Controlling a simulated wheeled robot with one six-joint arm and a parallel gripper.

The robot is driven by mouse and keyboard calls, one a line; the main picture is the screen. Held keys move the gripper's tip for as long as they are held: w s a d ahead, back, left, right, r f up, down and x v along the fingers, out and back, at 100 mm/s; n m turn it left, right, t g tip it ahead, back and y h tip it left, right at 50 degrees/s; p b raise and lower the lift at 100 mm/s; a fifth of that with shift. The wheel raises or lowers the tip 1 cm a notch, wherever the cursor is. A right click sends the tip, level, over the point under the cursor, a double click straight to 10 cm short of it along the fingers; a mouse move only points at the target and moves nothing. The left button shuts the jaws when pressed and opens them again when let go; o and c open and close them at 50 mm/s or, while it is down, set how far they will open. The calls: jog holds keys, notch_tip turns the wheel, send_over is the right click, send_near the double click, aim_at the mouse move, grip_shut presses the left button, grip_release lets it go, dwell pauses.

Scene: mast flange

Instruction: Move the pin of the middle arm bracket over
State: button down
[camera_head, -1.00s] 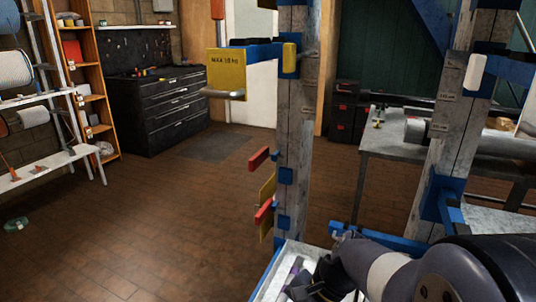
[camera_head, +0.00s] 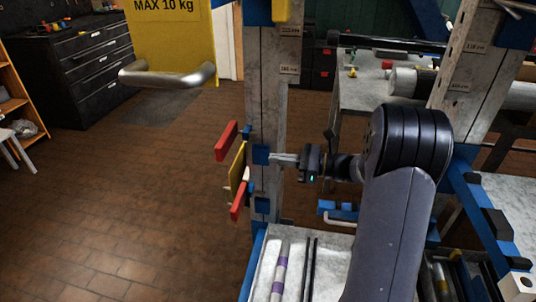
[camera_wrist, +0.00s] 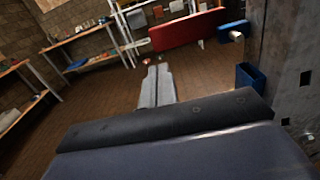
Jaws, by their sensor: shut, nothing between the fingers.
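A bracket on the near mast (camera_head: 268,100) has blue pieces (camera_head: 262,205), an upper red bar (camera_head: 227,141), a lower red bar (camera_head: 237,200) and a yellow plate (camera_head: 238,165). My gripper (camera_head: 273,158) is shut and empty, pointing left at the mast beside the upper blue piece; I cannot tell whether it touches. In the wrist view its fingers (camera_wrist: 157,70) lie together, with a red bar (camera_wrist: 188,30) ahead and a blue block (camera_wrist: 250,80) to the right. A higher bracket carries a yellow block (camera_head: 282,9). I cannot tell which piece is the pin.
A yellow "MAX 10 kg" plate (camera_head: 178,38) with a metal bar (camera_head: 168,77) juts left above. A second mast (camera_head: 475,80) and blue rails stand right. A tray with rods (camera_head: 290,262) lies below.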

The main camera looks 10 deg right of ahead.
aim_at(224, 152)
jog(key=b+x, duration=0.1)
jog(key=x, duration=1)
jog(key=shift+a, duration=0.1)
jog(key=shift+w+a, duration=0.15)
jog(key=shift+a, duration=0.25)
jog(key=x, duration=0.3)
jog(key=shift+w+a+r+p, duration=0.1)
jog(key=shift+a+p, duration=0.2)
jog(key=shift+d, duration=0.1)
jog(key=v, duration=1.1)
jog(key=shift+p, duration=0.3)
